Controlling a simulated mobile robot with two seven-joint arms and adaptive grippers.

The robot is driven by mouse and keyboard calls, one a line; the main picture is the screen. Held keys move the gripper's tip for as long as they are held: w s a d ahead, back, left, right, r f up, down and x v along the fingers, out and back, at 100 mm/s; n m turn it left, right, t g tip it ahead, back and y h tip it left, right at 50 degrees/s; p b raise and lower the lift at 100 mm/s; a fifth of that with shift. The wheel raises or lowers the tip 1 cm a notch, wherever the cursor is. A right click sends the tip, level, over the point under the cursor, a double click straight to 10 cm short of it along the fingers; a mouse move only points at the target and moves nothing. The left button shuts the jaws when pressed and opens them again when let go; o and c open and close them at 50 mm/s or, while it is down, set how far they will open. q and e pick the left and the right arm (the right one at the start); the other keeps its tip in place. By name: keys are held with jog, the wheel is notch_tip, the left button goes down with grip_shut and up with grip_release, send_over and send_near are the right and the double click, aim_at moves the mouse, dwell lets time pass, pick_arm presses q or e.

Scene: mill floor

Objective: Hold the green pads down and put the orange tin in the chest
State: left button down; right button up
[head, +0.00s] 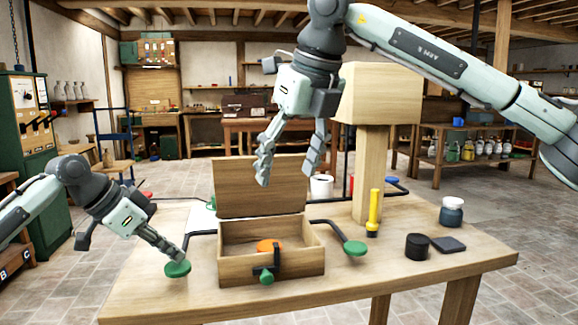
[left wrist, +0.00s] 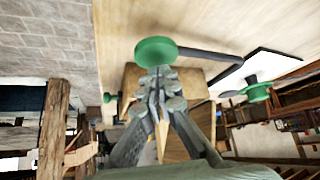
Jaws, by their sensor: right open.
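The wooden chest (head: 270,270) stands on the table with its lid (head: 260,187) raised. The orange tin (head: 268,245) lies inside it; its round orange top shows and the front wall hides the rest. Green pads on black arms sit left (head: 178,269), right (head: 355,248) and at the chest's front (head: 266,278). My left gripper (head: 180,258) is shut, its tips at the left green pad, seemingly touching it. In the left wrist view the closed fingertips (left wrist: 160,78) meet by a green pad (left wrist: 155,51). My right gripper (head: 288,178) is open and empty above the chest.
A wooden post with a block (head: 375,95) rises behind the chest. A yellow and black torch (head: 373,213), a black tin (head: 416,247), a dark flat square (head: 448,244) and a blue jar (head: 452,213) stand right. A white cup (head: 321,186) is behind. The front right tabletop is clear.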

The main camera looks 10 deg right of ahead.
pick_arm(q)
jog(key=shift+r, duration=2.8)
jog(key=v, duration=1.2)
jog(key=shift+f, duration=0.1)
jog(key=x, duration=1.3)
jog(key=shift+s+a+f, duration=0.15)
jog(key=shift+a+f, duration=0.05)
jog(key=shift+f, duration=0.9)
